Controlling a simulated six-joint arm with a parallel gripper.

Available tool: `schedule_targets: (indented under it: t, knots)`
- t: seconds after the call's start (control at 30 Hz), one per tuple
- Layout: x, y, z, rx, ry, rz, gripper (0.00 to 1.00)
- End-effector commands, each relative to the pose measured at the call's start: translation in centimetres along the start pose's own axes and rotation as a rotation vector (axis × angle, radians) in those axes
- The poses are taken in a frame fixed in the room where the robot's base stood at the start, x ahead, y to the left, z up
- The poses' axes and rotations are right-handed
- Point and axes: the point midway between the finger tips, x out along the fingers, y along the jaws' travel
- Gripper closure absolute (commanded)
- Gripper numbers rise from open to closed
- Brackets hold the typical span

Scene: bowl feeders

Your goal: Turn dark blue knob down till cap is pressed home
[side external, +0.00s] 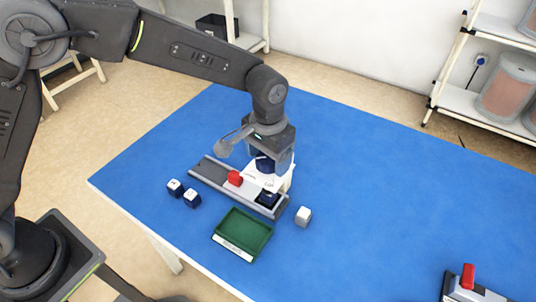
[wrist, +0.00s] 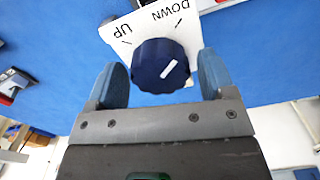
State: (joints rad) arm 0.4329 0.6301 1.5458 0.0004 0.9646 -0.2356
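The dark blue knob (wrist: 160,65) sits on a white plate (wrist: 138,22) marked UP and DOWN, which reads upside down in the wrist view. The knob's white mark slants toward the upper right, on the DOWN side. My gripper (wrist: 163,84) is open, with one blue finger on each side of the knob and a narrow gap showing at each. In the side view my gripper (side external: 268,152) points down over the knob (side external: 265,164). A dark blue block (side external: 268,198) sits at the near end of a grey track (side external: 207,171). I cannot make out its cap.
A red block (side external: 235,178) is on the track. Two dark blue blocks with white tops (side external: 175,187) (side external: 192,198) lie to its left. A green tray (side external: 242,235) and a pale grey block (side external: 303,215) are in front.

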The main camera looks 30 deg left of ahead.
Motion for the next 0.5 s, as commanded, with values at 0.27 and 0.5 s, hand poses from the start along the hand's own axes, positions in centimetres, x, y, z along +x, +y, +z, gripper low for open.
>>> schedule_targets:
  t: [0.27,0.5]
  knots:
    - [-0.04,0.0,0.0,0.0,0.0,0.0,0.51]
    - [-0.06,0.0,-0.01,0.007,0.0,0.0,0.66]
